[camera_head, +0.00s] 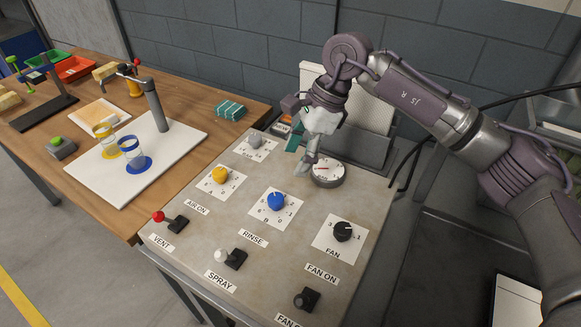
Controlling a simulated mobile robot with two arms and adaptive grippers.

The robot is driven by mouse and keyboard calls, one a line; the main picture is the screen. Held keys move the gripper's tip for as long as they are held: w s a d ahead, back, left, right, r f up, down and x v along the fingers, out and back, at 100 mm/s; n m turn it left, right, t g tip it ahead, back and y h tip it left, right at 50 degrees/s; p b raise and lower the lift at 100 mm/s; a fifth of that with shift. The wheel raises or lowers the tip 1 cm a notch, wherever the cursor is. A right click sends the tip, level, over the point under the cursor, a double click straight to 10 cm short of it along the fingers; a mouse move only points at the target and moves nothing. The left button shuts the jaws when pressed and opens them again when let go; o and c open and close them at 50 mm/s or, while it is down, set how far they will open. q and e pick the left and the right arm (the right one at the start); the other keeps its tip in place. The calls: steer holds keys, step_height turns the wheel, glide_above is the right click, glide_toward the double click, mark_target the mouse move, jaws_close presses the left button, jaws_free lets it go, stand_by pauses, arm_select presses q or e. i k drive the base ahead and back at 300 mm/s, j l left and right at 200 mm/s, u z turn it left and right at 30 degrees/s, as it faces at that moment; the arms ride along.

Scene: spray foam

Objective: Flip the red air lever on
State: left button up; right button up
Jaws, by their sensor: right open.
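The red air lever (158,217) is at the left front of the grey control panel (205,235). Its red ball sticks out to the left of its black base (178,224), on the side of the VENT label (162,244). The AIR ON label (196,207) is on the other side of the base. My right gripper (302,166) hangs over the back of the panel, beside the round gauge (328,172), well to the right of and behind the lever. It is open, and I see nothing in it. My left gripper is not in view.
Yellow (219,174), blue (276,201) and black (343,231) knobs stand across the panel. A white-tipped lever (232,258) and a black lever (307,299) are along the front. A wooden bench (100,190) with a white board and two glasses is on the left.

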mark_target(158, 216)
steer(key=k+j, duration=1.25)
